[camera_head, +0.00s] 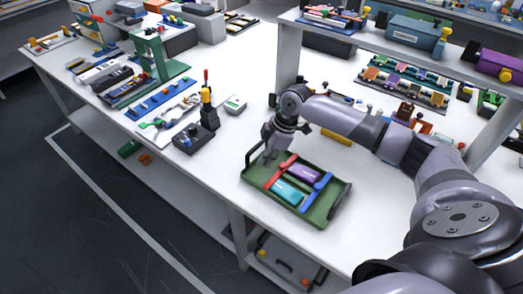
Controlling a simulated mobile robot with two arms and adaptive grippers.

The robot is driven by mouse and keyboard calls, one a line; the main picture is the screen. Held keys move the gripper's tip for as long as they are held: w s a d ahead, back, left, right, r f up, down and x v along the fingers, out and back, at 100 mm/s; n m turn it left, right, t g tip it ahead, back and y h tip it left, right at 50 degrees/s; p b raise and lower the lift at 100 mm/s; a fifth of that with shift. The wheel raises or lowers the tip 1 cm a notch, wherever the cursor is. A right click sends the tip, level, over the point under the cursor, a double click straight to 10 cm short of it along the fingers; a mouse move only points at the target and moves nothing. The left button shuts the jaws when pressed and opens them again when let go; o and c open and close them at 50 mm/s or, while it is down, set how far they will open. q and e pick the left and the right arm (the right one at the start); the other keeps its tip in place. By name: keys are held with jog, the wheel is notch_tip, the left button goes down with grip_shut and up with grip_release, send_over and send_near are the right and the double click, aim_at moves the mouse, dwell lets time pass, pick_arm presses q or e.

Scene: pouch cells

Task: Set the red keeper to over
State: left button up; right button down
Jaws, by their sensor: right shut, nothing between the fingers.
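A green tray (317,220) stands near the front edge of the white table. The red keeper (281,171) is a thin red bar lying slantwise across the left part of the tray. A blue bar (318,192) lies about parallel to it on the right. A purple pouch cell (303,174) and a teal pouch cell (287,190) lie between the bars. My right gripper (262,160) is shut and empty, pointing down at the tray's back left, just left of the red keeper. I cannot tell whether it touches the keeper. My left gripper is out of view.
A black block with a yellow-and-red lever (207,108) stands left of the tray. A green press stand (153,62) is farther left. A raised shelf (370,38) spans the back right.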

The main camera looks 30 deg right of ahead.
aim_at(278, 172)
jog(key=shift+s+d, duration=0.55)
jog(key=shift+d, duration=0.3)
jog(key=shift+s+d+r+p, duration=0.15)
jog(key=shift+s+d+p, duration=0.2)
jog(key=shift+p, duration=0.5)
jog(key=shift+s+d, duration=0.15)
jog(key=shift+s, duration=0.15)
jog(key=shift+s+d, duration=0.1)
jog(key=shift+s, duration=0.1)
